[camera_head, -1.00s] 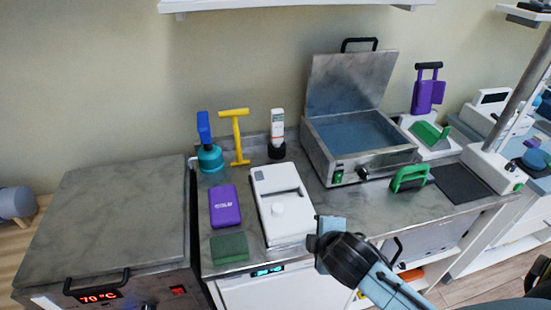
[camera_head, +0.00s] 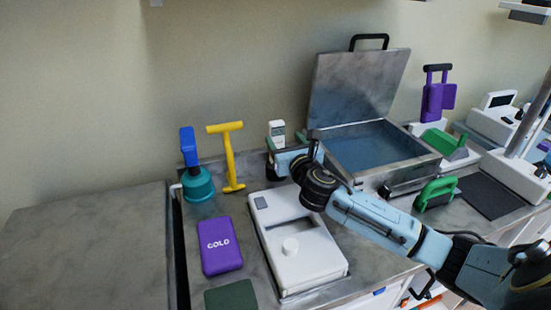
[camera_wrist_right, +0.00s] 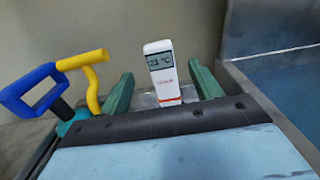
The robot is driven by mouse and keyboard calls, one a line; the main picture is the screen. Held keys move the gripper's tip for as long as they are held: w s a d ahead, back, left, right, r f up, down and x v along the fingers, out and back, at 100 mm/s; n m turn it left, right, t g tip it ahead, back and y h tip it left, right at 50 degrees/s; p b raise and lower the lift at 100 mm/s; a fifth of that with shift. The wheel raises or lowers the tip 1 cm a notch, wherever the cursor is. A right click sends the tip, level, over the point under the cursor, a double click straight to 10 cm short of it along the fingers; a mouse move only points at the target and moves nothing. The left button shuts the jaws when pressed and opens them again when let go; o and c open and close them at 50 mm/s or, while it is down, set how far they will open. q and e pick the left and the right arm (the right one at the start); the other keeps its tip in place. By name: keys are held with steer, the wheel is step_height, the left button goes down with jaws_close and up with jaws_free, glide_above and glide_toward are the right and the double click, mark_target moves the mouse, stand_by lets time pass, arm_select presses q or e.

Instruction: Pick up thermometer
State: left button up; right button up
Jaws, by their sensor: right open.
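The thermometer (camera_head: 277,130) is a white upright stick with a small display, standing at the back of the counter near the wall. In the right wrist view the thermometer (camera_wrist_right: 162,70) shows its screen and orange marks. My right gripper (camera_head: 287,143) is open, just in front of it in the head view. In the right wrist view the two green fingers of my right gripper (camera_wrist_right: 163,87) stand on either side of the thermometer, with gaps on both sides. Its lower part and black holder are mostly hidden by the gripper. My left gripper is not in view.
A yellow T-handled tool (camera_head: 230,155) and a teal-and-blue tool (camera_head: 196,175) stand left of the thermometer. An open metal bath (camera_head: 400,165) stands close on the right. A white device (camera_head: 315,262) and purple GOLD pack (camera_head: 219,245) lie in front.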

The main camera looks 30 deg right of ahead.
mark_target(279, 131)
steer(key=x, duration=0.3)
steer(key=shift+f, duration=0.1)
steer(key=shift+w+d, duration=0.15)
steer(key=shift+w, duration=0.5)
steer(key=b+x, duration=0.1)
steer(key=x, duration=0.2)
steer(key=shift+w+d, duration=0.25)
steer(key=shift+w, duration=0.45)
steer(key=shift+c, duration=0.2)
steer(key=c, duration=0.9)
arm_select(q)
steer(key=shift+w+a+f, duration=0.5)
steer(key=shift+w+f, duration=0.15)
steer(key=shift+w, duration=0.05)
arm_select(e)
jaws_close()
